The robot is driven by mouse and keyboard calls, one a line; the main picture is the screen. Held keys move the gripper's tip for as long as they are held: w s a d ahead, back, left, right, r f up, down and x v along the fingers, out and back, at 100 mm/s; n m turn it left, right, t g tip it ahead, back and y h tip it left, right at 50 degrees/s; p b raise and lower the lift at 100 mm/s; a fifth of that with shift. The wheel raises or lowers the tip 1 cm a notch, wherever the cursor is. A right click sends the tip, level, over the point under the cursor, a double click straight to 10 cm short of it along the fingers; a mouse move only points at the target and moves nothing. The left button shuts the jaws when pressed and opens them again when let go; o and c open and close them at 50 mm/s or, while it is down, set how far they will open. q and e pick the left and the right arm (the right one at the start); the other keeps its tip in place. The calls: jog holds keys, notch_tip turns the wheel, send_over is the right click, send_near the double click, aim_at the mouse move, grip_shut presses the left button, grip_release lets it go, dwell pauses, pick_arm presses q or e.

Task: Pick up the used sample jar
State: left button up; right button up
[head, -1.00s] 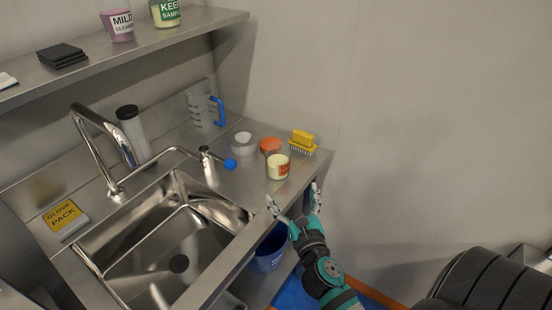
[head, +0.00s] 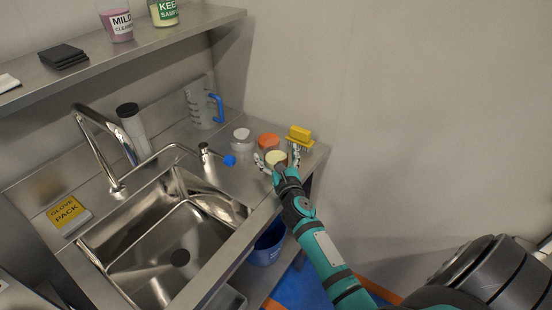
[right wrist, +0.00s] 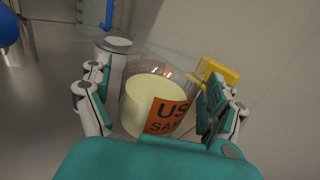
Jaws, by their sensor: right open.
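The used sample jar (head: 276,157) is a clear jar with pale yellow contents. It stands near the front right edge of the steel counter. In the right wrist view the jar (right wrist: 155,100) shows an orange label reading "US… SA…". My right gripper (head: 278,160) is open, with one finger on each side of the jar. In the wrist view its fingers (right wrist: 160,105) flank the jar; I cannot tell whether they touch it. The jar's lower part is hidden by the gripper in the head view. My left gripper is not in view.
A blue bucket (head: 267,247) stands below.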

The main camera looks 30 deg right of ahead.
jog(key=shift+w+d, duration=0.25)
jog(key=shift+w, duration=0.35)
jog(key=shift+s, duration=0.1)
jog(key=shift+c, duration=0.9)
jog(key=c, duration=1.2)
